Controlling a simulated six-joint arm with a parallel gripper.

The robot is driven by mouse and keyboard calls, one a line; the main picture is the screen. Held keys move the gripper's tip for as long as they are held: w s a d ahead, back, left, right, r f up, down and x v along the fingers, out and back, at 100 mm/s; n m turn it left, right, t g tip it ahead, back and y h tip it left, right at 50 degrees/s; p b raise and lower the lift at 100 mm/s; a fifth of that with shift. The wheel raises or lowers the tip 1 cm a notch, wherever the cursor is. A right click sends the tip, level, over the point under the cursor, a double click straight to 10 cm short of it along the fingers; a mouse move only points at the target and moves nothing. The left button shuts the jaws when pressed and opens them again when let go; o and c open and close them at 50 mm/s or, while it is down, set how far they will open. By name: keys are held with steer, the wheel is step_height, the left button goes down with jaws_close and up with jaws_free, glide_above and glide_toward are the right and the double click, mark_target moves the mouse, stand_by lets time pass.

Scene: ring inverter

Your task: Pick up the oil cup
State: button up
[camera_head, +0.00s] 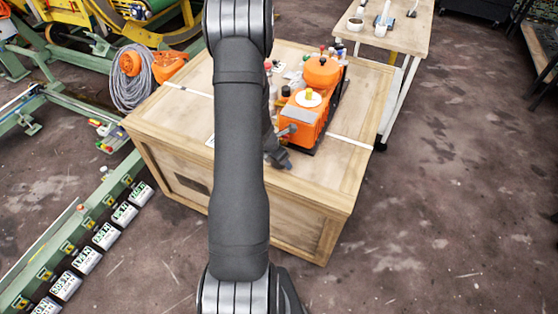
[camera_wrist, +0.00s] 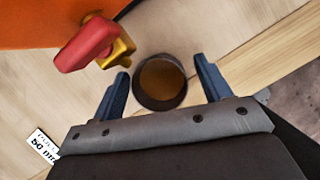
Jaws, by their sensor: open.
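The oil cup (camera_wrist: 160,82) is a small dark round cup with a brown inside. It stands on the light wooden surface in the wrist view. My gripper (camera_wrist: 162,70) is open, with one blue finger to the left of the cup and one to the right. Clear gaps show between the fingers and the cup, so the jaws are not closed on it. In the head view my gripper (camera_head: 280,158) is low over the wooden crate beside the orange machine, partly behind my arm. I cannot make out the oil cup there.
The orange machine (camera_head: 304,127) stands on the wooden crate (camera_head: 170,115). A red and yellow part (camera_wrist: 88,44) sticks out close to the left finger in the wrist view. A white label (camera_wrist: 43,144) lies at lower left. A small table (camera_head: 412,30) stands behind.

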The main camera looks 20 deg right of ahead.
steer(key=c, duration=1.2)
steer(key=shift+r, duration=0.1)
